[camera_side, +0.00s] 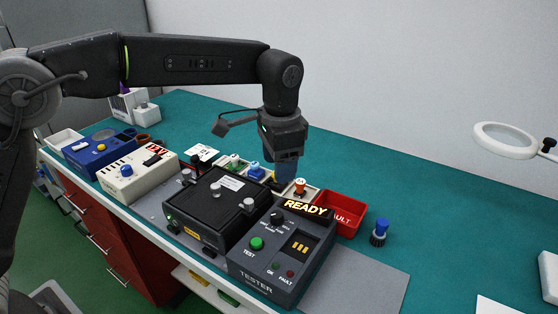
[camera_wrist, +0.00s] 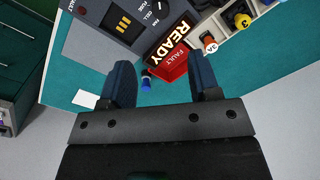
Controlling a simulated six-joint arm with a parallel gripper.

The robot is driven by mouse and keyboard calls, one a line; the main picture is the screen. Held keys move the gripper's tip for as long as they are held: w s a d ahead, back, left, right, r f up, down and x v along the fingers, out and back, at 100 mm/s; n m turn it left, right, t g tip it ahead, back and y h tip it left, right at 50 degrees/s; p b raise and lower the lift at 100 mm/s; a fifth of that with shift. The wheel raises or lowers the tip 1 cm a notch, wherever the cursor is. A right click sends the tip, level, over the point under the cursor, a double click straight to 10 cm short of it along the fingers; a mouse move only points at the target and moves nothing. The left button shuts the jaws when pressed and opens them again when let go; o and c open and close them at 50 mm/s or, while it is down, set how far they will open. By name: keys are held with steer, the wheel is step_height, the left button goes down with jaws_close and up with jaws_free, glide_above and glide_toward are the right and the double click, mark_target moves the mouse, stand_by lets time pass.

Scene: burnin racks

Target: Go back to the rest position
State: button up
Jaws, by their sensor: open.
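My gripper (camera_wrist: 162,88) is open and empty in the wrist view, its two dark blue fingers spread wide. In the side view my gripper (camera_side: 288,176) points down above the parts tray, behind the dark tester. The tester (camera_side: 283,250) has a lit READY sign, a green TEST button and OK and FAULT lamps; it also shows at the top of the wrist view (camera_wrist: 110,18). A red FAULT bin (camera_side: 350,213) is at its right. A blue-topped part (camera_side: 379,232) stands on the bench right of the bin.
A black lidded box (camera_side: 222,205), a cream power unit (camera_side: 137,178) and a blue unit (camera_side: 98,155) stand left of the tester. A compartmented tray (camera_side: 311,192) holds several coloured parts. A magnifier (camera_side: 506,140) is at the far right. The teal bench at the right back is clear.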

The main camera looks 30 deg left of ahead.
steer(key=s+a+r+n+t, duration=0.25)
steer(key=s+a+r, duration=0.45)
steer(key=s+a, duration=0.4)
steer(key=s+a+f+n+t, duration=0.1)
steer(key=s+a+f+n, duration=0.1)
steer(key=s, duration=0.5)
steer(key=s+a+f+n+t, duration=0.1)
steer(key=s+a+f+n, duration=0.1)
steer(key=s, duration=0.5)
steer(key=shift+s+a+f+n+t, duration=0.35)
steer(key=shift+s+a+n, duration=0.1)
steer(key=shift+a, duration=0.6)
steer(key=shift+w, duration=0.1)
steer(key=shift+c, duration=0.4)
